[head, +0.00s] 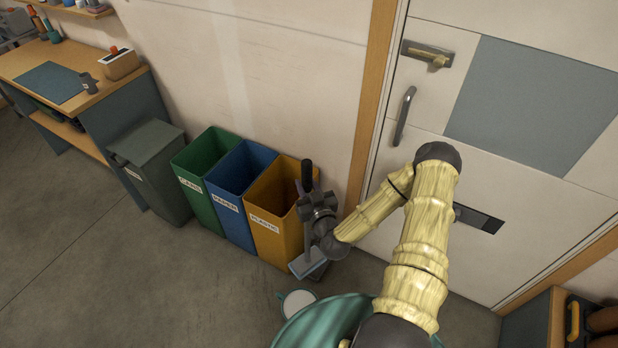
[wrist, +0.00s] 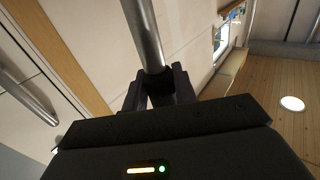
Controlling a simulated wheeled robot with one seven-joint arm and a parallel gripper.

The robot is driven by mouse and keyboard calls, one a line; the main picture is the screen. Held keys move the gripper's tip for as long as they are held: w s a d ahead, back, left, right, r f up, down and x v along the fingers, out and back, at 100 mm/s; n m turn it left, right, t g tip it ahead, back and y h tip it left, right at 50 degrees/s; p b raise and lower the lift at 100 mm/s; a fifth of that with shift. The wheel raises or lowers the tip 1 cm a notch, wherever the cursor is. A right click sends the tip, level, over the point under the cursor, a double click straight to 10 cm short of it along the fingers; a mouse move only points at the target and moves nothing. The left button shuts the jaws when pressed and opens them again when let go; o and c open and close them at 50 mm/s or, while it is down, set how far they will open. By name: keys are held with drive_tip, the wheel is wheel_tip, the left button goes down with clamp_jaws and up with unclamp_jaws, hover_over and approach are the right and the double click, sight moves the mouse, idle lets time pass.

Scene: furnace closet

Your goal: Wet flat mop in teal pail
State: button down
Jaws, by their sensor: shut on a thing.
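My gripper (head: 317,207) is shut on the handle of the flat mop, in front of the yellow bin. In the wrist view my gripper's fingers (wrist: 158,88) close around the mop's grey metal pole (wrist: 145,35). The mop's dark grip end sticks up above my gripper in the head view. The flat, blue-grey mop head (head: 306,262) hangs low below it; I cannot tell whether it touches the floor. The teal pail (head: 284,303), a round rim with a pale inside, stands on the floor just below and left of the mop head. A teal form at the bottom edge partly hides it.
Green (head: 194,160), blue (head: 233,200) and yellow (head: 268,232) bins stand along the wall, with a grey lidded bin (head: 150,165) to their left. A workbench (head: 95,65) stands at upper left. A white door (head: 420,100) is behind my arm. The floor at left is clear.

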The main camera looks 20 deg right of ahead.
sight(303, 179)
drive_tip(key=shift+m+h, duration=0.4)
drive_tip(key=shift+h, duration=0.1)
drive_tip(key=r+p, duration=0.1)
drive_tip(key=s+r+p, duration=0.1)
drive_tip(key=r+p, duration=0.1)
drive_tip(key=s+a+r+p, duration=0.1)
drive_tip(key=p, duration=0.1)
drive_tip(key=shift+a+r, duration=0.1)
drive_tip(key=shift+r, duration=0.15)
drive_tip(key=p, duration=0.1)
drive_tip(key=s+r+p, duration=0.1)
drive_tip(key=shift+s+a+r+h+p, duration=0.1)
drive_tip(key=shift+a+h+p, duration=0.15)
drive_tip(key=shift+h+p, duration=0.1)
